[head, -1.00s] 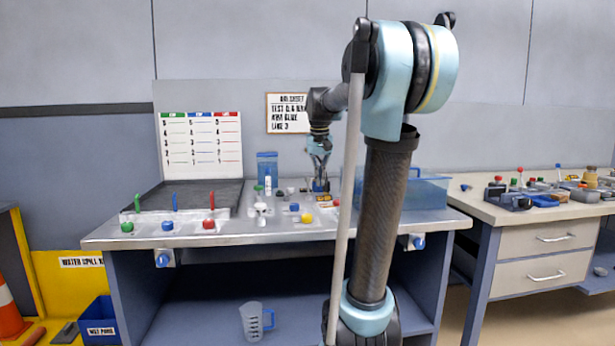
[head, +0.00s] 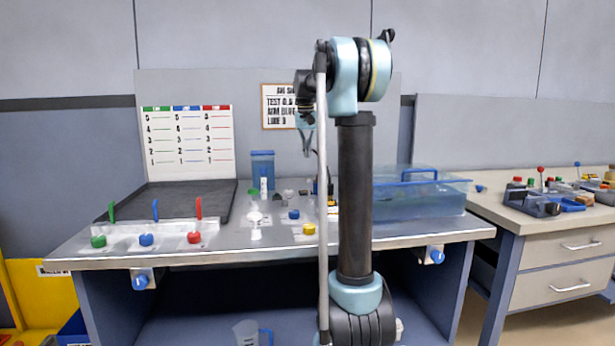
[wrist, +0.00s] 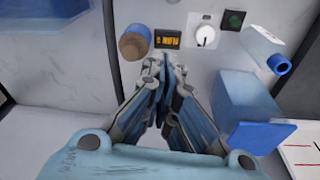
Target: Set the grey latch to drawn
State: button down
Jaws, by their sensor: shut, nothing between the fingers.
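I cannot pick out the grey latch with certainty in either view. A small grey piece (head: 289,194) sits on the bench top among other small parts, too small to tell what it is. My gripper (head: 307,150) hangs above the back of the bench, partly hidden by my own arm in the head view. In the wrist view my gripper (wrist: 163,65) is shut and empty, its fingertips together. They point toward a small dark panel with orange lettering (wrist: 168,39), with a white dial (wrist: 205,37) beside it. Nothing is seen touching the fingers.
A blue container (wrist: 245,110) and a white bottle with a blue cap (wrist: 265,40) lie right of the fingers in the wrist view. A clear blue tank (head: 420,200) stands at the bench's right. Green, blue and red levers (head: 155,210) stand at its left front.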

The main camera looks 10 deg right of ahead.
aim_at(309, 189)
jog(key=f, duration=0.3)
jog(key=w+f, duration=0.1)
jog(key=f, duration=0.5)
jog(key=shift+w+d+f, duration=0.15)
jog(key=shift+d+f, duration=0.2)
jog(key=shift+d, duration=0.05)
jog(key=shift+s+f, duration=0.15)
jog(key=shift+s, duration=0.2)
jog(key=shift+s+a+r, duration=0.15)
jog(key=shift+s, duration=0.4)
jog(key=shift+s+a+r, duration=0.1)
jog(key=shift+s+r, duration=0.05)
jog(key=shift+s, duration=0.35)
jog(key=shift+s+a+r, duration=0.15)
jog(key=shift+s, duration=0.4)
jog(key=shift+s+a+r, duration=0.1)
jog(key=shift+s, duration=0.1)
